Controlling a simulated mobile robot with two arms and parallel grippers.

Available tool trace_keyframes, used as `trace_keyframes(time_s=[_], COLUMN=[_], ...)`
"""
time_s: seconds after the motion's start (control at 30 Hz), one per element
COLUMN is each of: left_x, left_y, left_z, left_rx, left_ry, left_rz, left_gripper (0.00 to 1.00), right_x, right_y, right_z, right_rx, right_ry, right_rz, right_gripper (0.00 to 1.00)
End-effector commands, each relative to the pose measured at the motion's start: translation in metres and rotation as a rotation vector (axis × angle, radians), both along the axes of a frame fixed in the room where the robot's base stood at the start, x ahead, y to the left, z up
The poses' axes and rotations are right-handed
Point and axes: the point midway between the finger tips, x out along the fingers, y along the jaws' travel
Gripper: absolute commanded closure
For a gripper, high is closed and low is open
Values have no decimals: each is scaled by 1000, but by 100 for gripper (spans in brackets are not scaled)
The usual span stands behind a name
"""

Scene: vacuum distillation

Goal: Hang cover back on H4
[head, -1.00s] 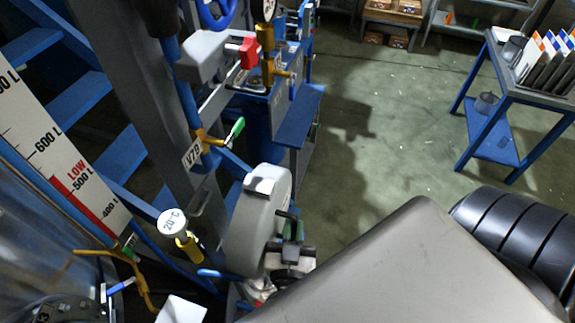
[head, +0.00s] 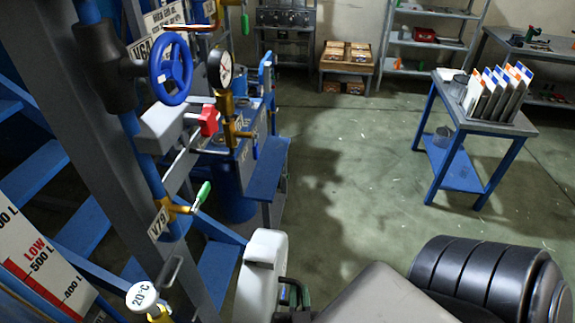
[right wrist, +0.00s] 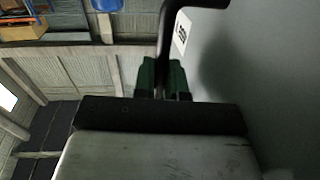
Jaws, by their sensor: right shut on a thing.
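A pale grey cover (head: 260,272) with a thick rim shows at the bottom centre of the head view, its lower part cut off. My right gripper (head: 292,292) is at its right side, shut on the cover's dark handle. In the right wrist view the green fingers of my right gripper (right wrist: 163,78) close on the dark bar handle (right wrist: 166,30), beside the grey cover face (right wrist: 275,85). I cannot read any H4 label. A small grey loop (head: 172,270) shows on the grey post left of the cover. My left gripper is not in view.
Left of the cover stand the grey post (head: 85,115), blue stairs (head: 75,235), valve V79 (head: 180,209), a blue handwheel (head: 171,69) and a gauge (head: 220,67). A blue-legged table (head: 495,127) stands at the right. The floor between is clear.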

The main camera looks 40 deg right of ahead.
Motion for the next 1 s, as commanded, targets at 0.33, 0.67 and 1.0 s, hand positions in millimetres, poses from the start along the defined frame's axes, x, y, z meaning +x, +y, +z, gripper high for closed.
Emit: trace_keyframes(time_s=[0.33, 0.67, 1.0], left_x=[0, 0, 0], left_y=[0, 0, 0], left_z=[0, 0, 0], left_rx=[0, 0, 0], left_ry=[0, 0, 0], left_rz=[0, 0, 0], left_gripper=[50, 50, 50], right_x=[-22, -42, -63], right_y=[-17, -33, -49], right_z=[1, 1, 1], right_rx=[-1, -1, -1], right_ry=[0, -1, 0], right_rz=[0, 1, 1], right_gripper=[100, 100, 100])
